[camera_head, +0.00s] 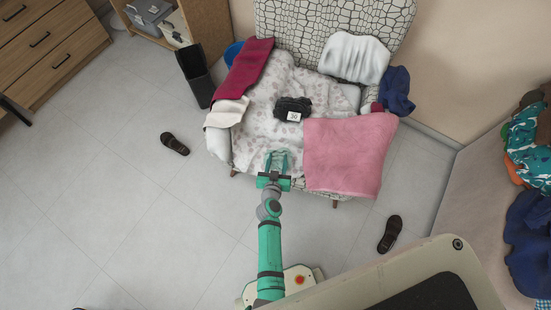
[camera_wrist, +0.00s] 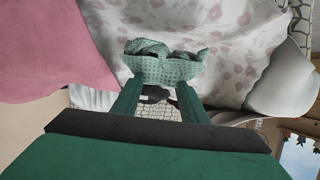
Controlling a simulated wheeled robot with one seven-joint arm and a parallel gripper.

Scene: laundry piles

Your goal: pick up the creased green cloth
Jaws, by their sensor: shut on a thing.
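The creased green cloth (camera_wrist: 163,68) is pale green with a fine pattern and shows bunched at my fingertips in the wrist view. My gripper (camera_wrist: 160,84) is shut on it, with a finger on either side below the cloth. In the head view, my gripper (camera_head: 276,161) is at the front edge of the armchair, over the white floral fabric. The cloth is hard to tell apart from my green fingers in the head view.
The armchair (camera_head: 290,20) holds a pink cloth (camera_head: 345,155), a dark red cloth (camera_head: 244,70), a white cloth (camera_head: 355,58) and a black bundle (camera_head: 292,106). Shoes lie on the floor at left (camera_head: 174,144) and right (camera_head: 390,234). Clothes are piled at far right.

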